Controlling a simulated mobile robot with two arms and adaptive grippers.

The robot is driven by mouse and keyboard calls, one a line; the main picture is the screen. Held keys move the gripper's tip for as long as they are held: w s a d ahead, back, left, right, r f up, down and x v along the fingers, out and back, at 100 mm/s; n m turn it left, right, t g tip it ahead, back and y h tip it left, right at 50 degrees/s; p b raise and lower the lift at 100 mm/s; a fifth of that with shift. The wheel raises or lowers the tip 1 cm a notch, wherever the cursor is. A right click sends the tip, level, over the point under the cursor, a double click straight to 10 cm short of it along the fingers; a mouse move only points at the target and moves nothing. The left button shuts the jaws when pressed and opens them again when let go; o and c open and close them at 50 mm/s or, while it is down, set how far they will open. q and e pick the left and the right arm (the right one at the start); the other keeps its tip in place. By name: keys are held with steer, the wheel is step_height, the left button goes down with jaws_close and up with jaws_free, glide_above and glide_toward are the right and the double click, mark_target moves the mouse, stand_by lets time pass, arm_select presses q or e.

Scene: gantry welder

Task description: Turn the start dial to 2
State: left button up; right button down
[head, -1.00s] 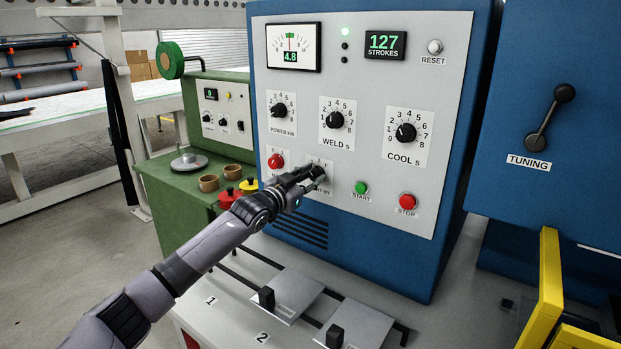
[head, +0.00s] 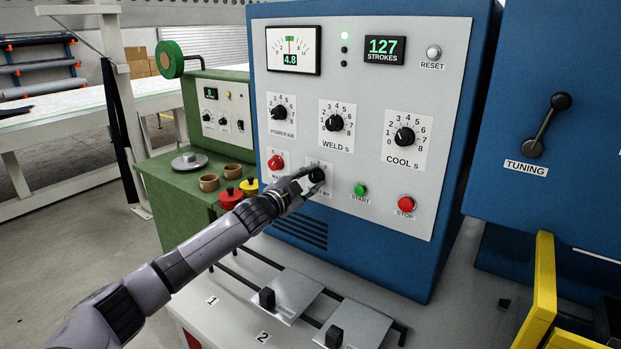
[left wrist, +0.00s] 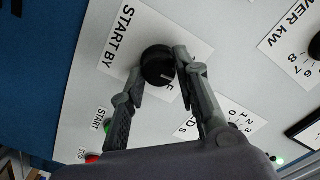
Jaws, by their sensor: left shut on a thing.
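The start dial is a round black knob on a white plate lettered START BY, low on the grey control panel. It shows in the head view (head: 317,174) and large in the left wrist view (left wrist: 158,64). My left gripper (head: 313,182) is at the dial, with one finger on each side of the knob, shut on it. Both fingers also show in the left wrist view (left wrist: 160,72). The fingers hide part of the plate's lettering, and I cannot read the dial's setting. My right gripper is not in view.
A red knob (head: 276,162) is left of the dial. The green START button (head: 361,190) and red STOP button (head: 406,204) are to its right. The WELD dial (head: 334,122) is above. Metal plates (head: 291,294) lie on the bench below.

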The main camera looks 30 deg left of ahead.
arm_select(q)
steer(key=shift+m, duration=0.6)
steer(key=o, duration=1.2)
steer(key=shift+c, duration=0.2)
steer(key=shift+s, duration=0.1)
steer(key=s+a, duration=0.1)
steer(key=s, duration=1)
steer(key=shift+s+a, duration=0.3)
steer(key=shift+s, duration=0.1)
